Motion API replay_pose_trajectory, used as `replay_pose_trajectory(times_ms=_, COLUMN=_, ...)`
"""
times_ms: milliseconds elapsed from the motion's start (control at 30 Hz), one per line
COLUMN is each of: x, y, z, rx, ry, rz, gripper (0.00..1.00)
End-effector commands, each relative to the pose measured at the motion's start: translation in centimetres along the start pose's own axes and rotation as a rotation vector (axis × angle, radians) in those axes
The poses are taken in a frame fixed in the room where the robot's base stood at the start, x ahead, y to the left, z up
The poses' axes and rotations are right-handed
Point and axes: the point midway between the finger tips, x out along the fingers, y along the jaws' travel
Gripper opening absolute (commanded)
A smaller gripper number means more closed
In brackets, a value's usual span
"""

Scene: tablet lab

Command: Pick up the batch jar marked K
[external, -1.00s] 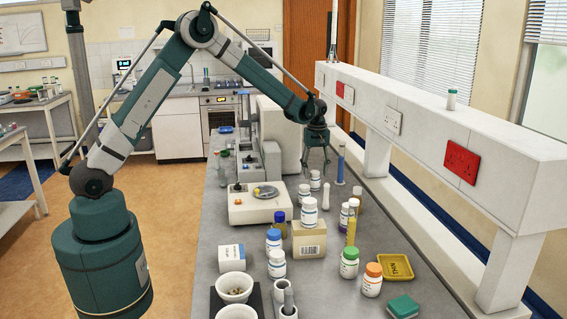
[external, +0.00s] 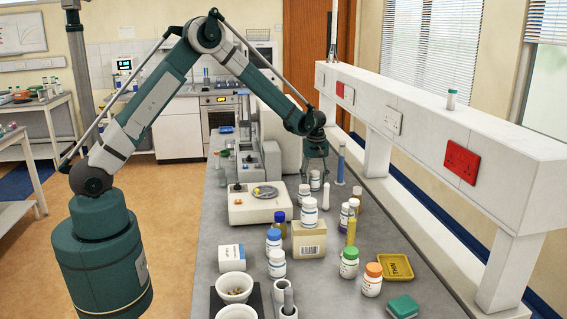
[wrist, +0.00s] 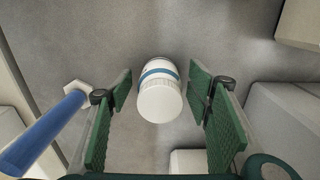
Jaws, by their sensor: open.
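My gripper (external: 315,172) is open above the far part of the bench. In the wrist view my gripper (wrist: 160,88) has its green finger pads on either side of a white-capped jar with a blue band (wrist: 160,97), with a gap on both sides. A small white jar (external: 315,180) shows under the fingers in the external view. No letter K is readable on it or on the other jars. Another white-capped jar (external: 309,211) stands on a cardboard box, and several more jars stand nearer, including a green-capped one (external: 349,262) and an orange-capped one (external: 372,280).
A blue cylinder on a white foot (wrist: 58,125) stands left of the fingers in the wrist view; it also shows in the external view (external: 341,165). A balance (external: 258,208) stands nearer, and a raised white shelf (external: 430,125) runs along the right.

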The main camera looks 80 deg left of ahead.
Motion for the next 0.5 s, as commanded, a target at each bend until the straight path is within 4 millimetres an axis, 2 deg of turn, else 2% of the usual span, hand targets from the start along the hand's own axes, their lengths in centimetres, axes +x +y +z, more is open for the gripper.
replay_pose_trajectory(times_ms=167, x=-0.01, y=0.0, z=-0.01, rx=0.0, ry=0.0, rz=0.0, gripper=0.5)
replay_pose_trajectory(times_ms=400, x=-0.02, y=0.01, z=0.0, rx=0.0, ry=0.0, rz=0.0, gripper=0.19)
replay_pose_trajectory(times_ms=500, x=-0.02, y=0.01, z=0.0, rx=0.0, ry=0.0, rz=0.0, gripper=0.19)
